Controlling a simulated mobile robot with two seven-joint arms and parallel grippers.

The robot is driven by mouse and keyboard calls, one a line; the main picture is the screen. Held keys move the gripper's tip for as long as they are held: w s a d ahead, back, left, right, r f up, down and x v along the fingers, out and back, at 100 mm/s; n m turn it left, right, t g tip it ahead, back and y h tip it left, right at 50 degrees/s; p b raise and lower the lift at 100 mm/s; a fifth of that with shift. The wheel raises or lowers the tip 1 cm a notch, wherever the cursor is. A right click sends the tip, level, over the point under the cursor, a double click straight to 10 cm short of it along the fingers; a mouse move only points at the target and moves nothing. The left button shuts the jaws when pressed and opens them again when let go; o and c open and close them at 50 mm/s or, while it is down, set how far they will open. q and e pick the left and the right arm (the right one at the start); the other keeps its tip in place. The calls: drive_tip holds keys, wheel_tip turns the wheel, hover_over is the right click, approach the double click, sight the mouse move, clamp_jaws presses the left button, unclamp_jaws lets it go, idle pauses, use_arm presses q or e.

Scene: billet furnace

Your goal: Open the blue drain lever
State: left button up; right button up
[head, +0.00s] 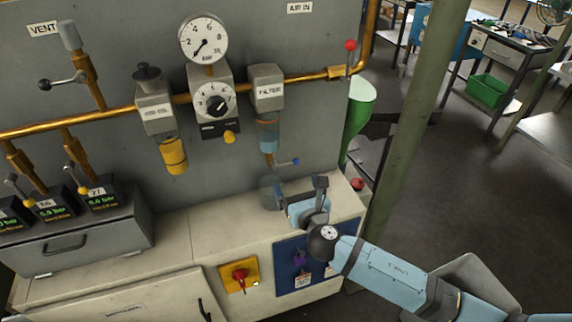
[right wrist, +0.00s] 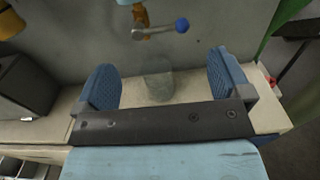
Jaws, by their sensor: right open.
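The blue drain lever (head: 288,162) sticks out to the right from the brass drain under the filter (head: 267,90). It is a short metal arm with a blue ball at its end. In the right wrist view the lever (right wrist: 160,30) lies roughly level near the top, ball to the right. My right gripper (head: 300,190) is open and empty, in front of and below the lever. In the right wrist view its two blue-padded fingers (right wrist: 165,82) stand wide apart, with the lever beyond them and not touched. My left gripper is not in view.
A clear jar (right wrist: 158,78) stands on the bench ledge under the drain. The lubricator with a yellow bowl (head: 173,155) hangs left of the filter. A red-knobbed lever (head: 350,46) and a green post (head: 412,120) stand to the right.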

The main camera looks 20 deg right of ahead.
sight(285, 164)
drive_tip(key=w, duration=0.9)
drive_tip(key=shift+w+a, duration=0.1)
drive_tip(key=shift+a, duration=0.1)
drive_tip(key=c, duration=0.8)
